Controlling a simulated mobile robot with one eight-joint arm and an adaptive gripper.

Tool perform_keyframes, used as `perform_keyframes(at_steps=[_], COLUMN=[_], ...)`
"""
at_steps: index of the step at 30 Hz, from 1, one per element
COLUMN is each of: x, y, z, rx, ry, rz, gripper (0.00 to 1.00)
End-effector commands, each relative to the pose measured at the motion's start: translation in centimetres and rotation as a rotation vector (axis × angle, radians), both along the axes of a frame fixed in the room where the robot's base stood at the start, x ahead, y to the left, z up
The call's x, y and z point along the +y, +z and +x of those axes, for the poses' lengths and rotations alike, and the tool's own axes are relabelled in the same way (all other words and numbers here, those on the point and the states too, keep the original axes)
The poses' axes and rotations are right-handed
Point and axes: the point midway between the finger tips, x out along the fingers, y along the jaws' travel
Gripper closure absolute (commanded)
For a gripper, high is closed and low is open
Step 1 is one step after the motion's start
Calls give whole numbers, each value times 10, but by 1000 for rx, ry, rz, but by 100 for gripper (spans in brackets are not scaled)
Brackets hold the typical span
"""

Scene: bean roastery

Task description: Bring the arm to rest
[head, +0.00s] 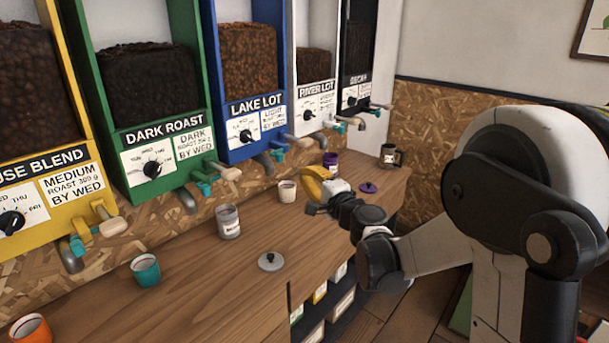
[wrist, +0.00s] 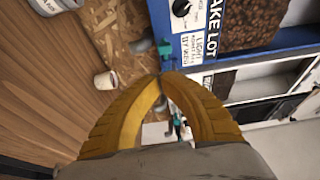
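My arm reaches in from the right of the head view and is held out over the counter (head: 200,290). My gripper (head: 316,184) hangs above the counter in front of the dispensers, and its yellow fingers show at the end of the arm. In the wrist view the two curved yellow fingers (wrist: 161,76) meet at their tips, and I see nothing held between them. The blue Lake Lot dispenser (wrist: 222,25) is beyond the tips there.
Several bean dispensers, including the green Dark Roast (head: 168,128), line the wall. A grey canister (head: 228,222), cream cup (head: 287,191), teal cup (head: 145,270), orange cup (head: 30,329), grey lid (head: 271,262), purple lid (head: 368,188) and dark mug (head: 389,155) are on the counter.

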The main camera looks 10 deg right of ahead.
Motion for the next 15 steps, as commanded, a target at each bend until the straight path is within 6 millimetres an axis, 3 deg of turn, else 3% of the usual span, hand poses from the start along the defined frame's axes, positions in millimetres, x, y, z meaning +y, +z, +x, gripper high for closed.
perform_keyframes(at_steps=[4, 7, 11, 15], x=[9, 27, 52, 62], y=[7, 15, 17, 2], z=[-11, -37, -92, -161], rx=[7, 26, 78, 158], ry=[26, 80, 186, 297], rz=[-59, -189, -442, -726], gripper=[100, 100, 100, 100])
